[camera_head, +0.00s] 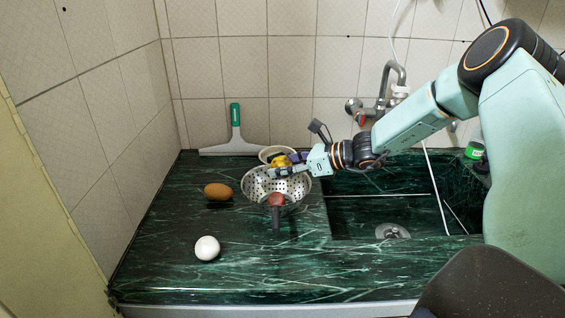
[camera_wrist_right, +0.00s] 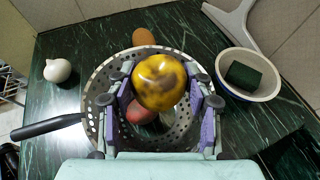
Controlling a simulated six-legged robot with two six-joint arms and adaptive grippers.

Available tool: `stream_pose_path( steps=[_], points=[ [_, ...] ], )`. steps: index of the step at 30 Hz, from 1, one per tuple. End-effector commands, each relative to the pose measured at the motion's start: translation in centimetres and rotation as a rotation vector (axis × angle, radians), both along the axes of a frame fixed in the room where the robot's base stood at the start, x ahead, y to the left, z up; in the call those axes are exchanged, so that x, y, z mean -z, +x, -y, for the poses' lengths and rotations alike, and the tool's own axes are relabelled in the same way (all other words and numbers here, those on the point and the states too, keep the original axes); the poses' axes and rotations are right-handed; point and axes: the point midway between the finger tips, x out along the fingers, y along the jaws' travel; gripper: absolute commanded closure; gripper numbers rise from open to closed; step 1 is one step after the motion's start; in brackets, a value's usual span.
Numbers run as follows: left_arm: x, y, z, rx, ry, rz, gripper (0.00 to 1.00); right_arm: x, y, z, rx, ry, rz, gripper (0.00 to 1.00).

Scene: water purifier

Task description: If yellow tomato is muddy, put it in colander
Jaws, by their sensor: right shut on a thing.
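The yellow tomato (camera_head: 281,161) has dark brown muddy patches, clear in the right wrist view (camera_wrist_right: 159,82). My right gripper (camera_head: 288,166) is shut on it, with a finger on each side in the wrist view (camera_wrist_right: 162,92). It holds the tomato above the metal colander (camera_head: 253,184), which also shows below it in the wrist view (camera_wrist_right: 96,88). A reddish item (camera_head: 276,199) lies in the colander, partly hidden by the tomato in the wrist view (camera_wrist_right: 138,114). The colander's dark handle (camera_wrist_right: 46,126) points to the counter's front. My left gripper is not in view.
A brown oval vegetable (camera_head: 218,191) and a white onion-like bulb (camera_head: 207,248) lie left of the colander. A white bowl with a dark green sponge (camera_wrist_right: 242,76) stands behind it. A squeegee (camera_head: 235,140) leans at the wall. The sink (camera_head: 370,215) is at right.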

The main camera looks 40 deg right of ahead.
Motion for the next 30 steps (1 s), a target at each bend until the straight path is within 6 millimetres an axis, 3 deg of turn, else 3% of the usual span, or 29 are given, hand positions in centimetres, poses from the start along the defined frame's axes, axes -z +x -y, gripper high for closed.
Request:
stream_pose_path(
  steps=[4, 13, 14, 23, 30],
  points=[
    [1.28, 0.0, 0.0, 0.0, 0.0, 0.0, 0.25, 1.61, -0.1, 0.24, 0.002, 0.001, 0.001, 0.82],
    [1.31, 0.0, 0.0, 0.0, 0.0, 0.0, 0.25, 1.73, -0.17, 0.38, 0.003, 0.0, 0.002, 0.82],
    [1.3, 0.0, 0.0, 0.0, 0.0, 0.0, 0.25, 1.73, -0.18, 0.37, 0.003, 0.0, 0.002, 0.48],
    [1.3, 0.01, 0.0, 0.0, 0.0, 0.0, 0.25, 1.74, -0.18, 0.38, 0.003, 0.0, 0.001, 0.22],
    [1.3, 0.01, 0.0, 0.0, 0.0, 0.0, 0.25, 1.75, -0.18, 0.36, 0.003, 0.0, 0.001, 0.22]
  ],
)
